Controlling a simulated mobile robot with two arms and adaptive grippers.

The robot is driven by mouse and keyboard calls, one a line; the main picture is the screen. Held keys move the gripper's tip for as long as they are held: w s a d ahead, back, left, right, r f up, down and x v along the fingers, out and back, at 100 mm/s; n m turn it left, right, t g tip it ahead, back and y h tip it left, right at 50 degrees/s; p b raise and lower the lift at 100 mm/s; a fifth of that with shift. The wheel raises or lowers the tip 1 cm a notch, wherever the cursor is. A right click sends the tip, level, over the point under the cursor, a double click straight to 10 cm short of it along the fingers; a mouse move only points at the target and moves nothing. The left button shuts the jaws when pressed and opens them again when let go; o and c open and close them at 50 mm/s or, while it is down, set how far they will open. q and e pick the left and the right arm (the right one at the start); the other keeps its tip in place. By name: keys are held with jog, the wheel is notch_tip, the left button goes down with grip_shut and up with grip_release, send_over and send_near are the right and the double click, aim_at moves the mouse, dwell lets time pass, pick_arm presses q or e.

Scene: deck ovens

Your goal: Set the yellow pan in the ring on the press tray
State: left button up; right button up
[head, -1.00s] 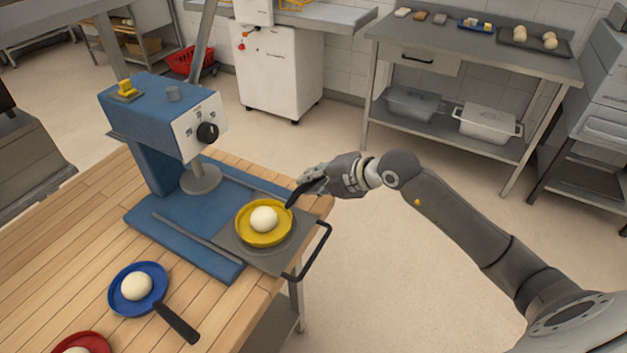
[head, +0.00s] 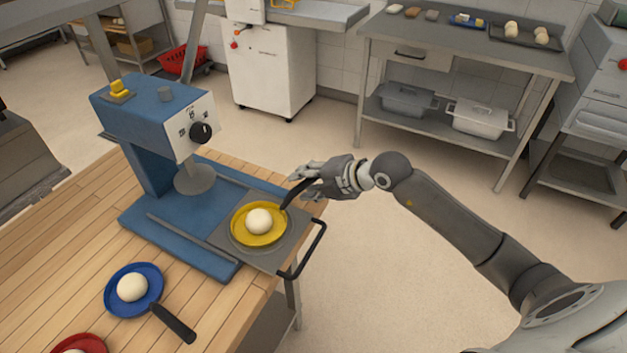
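The yellow pan (head: 237,236) sits level on the grey press tray (head: 262,262), with a pale dough ball (head: 259,221) in it. The ring on the tray is hidden under the pan, so I cannot tell exactly how the pan sits in it. The pan's black handle (head: 290,197) points up and right to my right gripper (head: 299,182). The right gripper's fingers look spread, with the handle's end between them. My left gripper is out of view.
The blue press (head: 150,115) stands behind the tray, its round plate (head: 195,180) raised left of the pan. A black tray handle (head: 318,245) sticks out over the table edge. A blue pan (head: 112,300) and a red pan (head: 92,343) lie in front.

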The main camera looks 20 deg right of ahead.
jog(key=b+v, duration=0.2)
jog(key=v, duration=1)
jog(key=w+d+f+m+t+y, duration=0.15)
jog(key=f+m, duration=0.35)
jog(key=f, duration=0.6)
jog(key=w+d+f+m+t, duration=0.3)
jog(key=f+m, duration=0.2)
jog(key=f, duration=0.5)
jog(key=s+d+f+m+g+h, duration=0.1)
jog(key=s+f+m+h, duration=0.3)
jog(key=f, duration=0.7)
jog(key=s+d+f+m+g+h, duration=0.15)
jog(key=s+f+m, duration=0.3)
jog(key=f, duration=0.55)
jog(key=s+a+f+m+g+h, duration=0.1)
jog(key=s+a+f+g, duration=0.15)
jog(key=s+f, duration=0.65)
jog(key=s+a+f+m+g+h, duration=0.1)
jog(key=s+a+f+g, duration=0.15)
jog(key=s+f, duration=0.65)
jog(key=s+a+f+g, duration=0.2)
jog(key=s+a, duration=0.1)
jog(key=s, duration=0.6)
jog(key=s+a+f+m+g, duration=0.1)
jog(key=s+a+f+g, duration=0.1)
jog(key=s, duration=0.8)
jog(key=shift+a+f+g, duration=0.35)
jog(key=shift+a+g, duration=0.35)
jog(key=shift+a, duration=0.3)
